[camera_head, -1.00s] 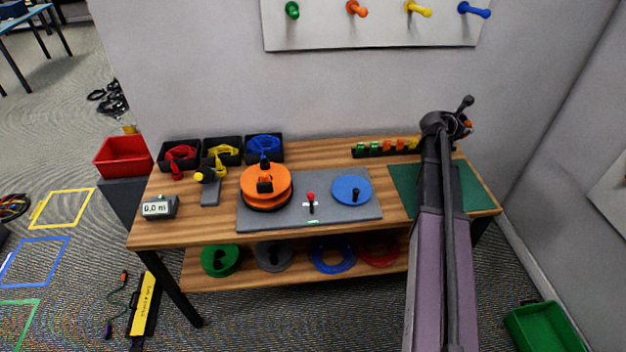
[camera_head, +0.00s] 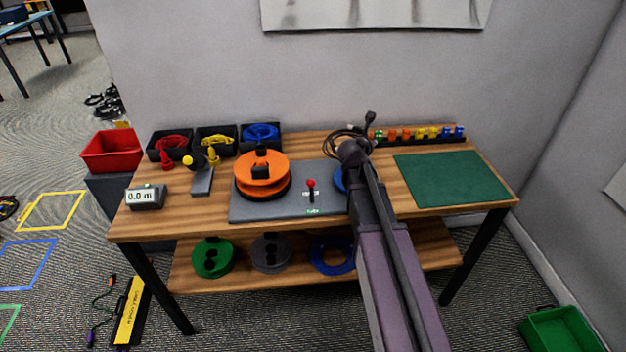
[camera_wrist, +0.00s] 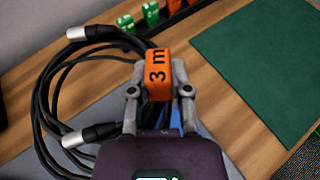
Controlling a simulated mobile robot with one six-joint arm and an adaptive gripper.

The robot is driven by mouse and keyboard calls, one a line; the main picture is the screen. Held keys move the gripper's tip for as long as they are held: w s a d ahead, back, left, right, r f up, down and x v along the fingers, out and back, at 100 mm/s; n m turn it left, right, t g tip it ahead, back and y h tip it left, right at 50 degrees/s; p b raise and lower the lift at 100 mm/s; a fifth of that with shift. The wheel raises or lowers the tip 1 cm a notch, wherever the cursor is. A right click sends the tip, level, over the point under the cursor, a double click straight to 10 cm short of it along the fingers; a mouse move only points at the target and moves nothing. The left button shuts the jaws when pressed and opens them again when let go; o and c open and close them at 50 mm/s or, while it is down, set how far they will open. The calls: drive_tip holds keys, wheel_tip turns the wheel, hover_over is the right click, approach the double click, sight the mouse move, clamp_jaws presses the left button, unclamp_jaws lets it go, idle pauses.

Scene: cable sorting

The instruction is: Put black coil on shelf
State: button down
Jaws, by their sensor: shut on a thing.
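A black cable coil (camera_wrist: 52,110) with silver connectors hangs to the left of my gripper (camera_wrist: 158,92) in the wrist view. My gripper is shut on its orange tag (camera_wrist: 157,68), marked "3 m". In the head view, the coil (camera_head: 338,139) shows as thin dark loops by my gripper (camera_head: 354,150), above the workbench (camera_head: 318,146) and near the blue disc (camera_head: 338,180). A lower shelf (camera_head: 200,283) runs under the bench top; my arm hides its right part.
On the lower shelf are a green reel (camera_head: 212,258), a dark grey reel (camera_head: 271,253) and a blue ring (camera_head: 331,256). An orange reel (camera_head: 262,176) stands on the grey plate (camera_head: 270,211). The green mat (camera_head: 452,180) is clear. A row of coloured tags (camera_head: 418,134) lies behind.

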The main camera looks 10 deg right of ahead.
drive_tip(key=a+f+b, duration=0.1)
drive_tip(key=a, duration=0.2)
drive_tip(key=s+a+f+n+t+y+b, duration=0.1)
drive_tip(key=a+f, duration=0.1)
drive_tip(key=a, duration=0.2)
drive_tip(key=a+f+n+y+b, duration=0.1)
drive_tip(key=a, duration=0.2)
drive_tip(key=shift+s+a+f, duration=0.15)
drive_tip(key=shift+a+f, duration=0.1)
drive_tip(key=shift+a, duration=0.05)
drive_tip(key=b, duration=0.2)
approach(337, 142)
drive_tip(key=w+d+r, duration=0.2)
drive_tip(key=w+r, duration=0.1)
drive_tip(key=shift+d+r, duration=0.25)
drive_tip(key=shift+d, duration=0.1)
drive_tip(key=shift+f+b, duration=1.75)
drive_tip(key=shift+f, duration=0.05)
drive_tip(key=c, duration=0.6)
unclamp_jaws()
drive_tip(key=shift+s, duration=0.1)
